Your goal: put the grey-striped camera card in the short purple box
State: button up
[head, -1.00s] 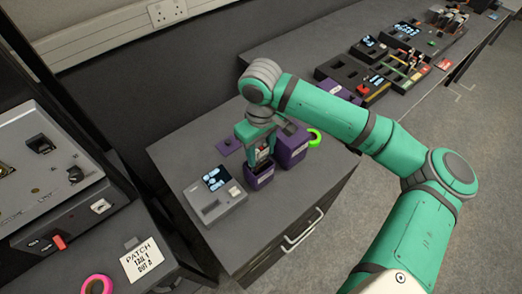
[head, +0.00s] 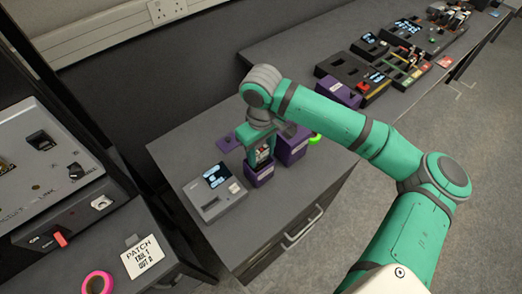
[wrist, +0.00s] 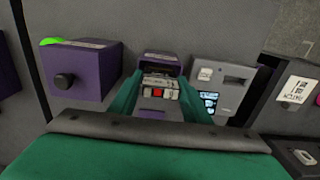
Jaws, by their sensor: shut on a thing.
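My gripper (head: 262,154) is shut on the camera card (wrist: 160,88), which shows pale and dark bands and a red patch in the wrist view. The short purple box (head: 260,176) is directly below my fingers in the head view. In the wrist view its rim (wrist: 161,58) shows just beyond the card. The card is over or at the box's opening; I cannot tell how far in it reaches. My fingers hide part of the box.
A larger purple box (head: 293,150) with a knob stands close beside, with a green ring (head: 315,138) at it. A grey device with a screen (head: 213,192) stands to the left.

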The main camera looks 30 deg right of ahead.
jog(key=shift+f, duration=0.2)
jog(key=shift+s+d+f, duration=0.1)
jog(key=shift+f, duration=0.05)
jog(key=shift+f, duration=0.65)
dwell(0.4)
jog(key=o, duration=1.1)
jog(key=shift+c, duration=1)
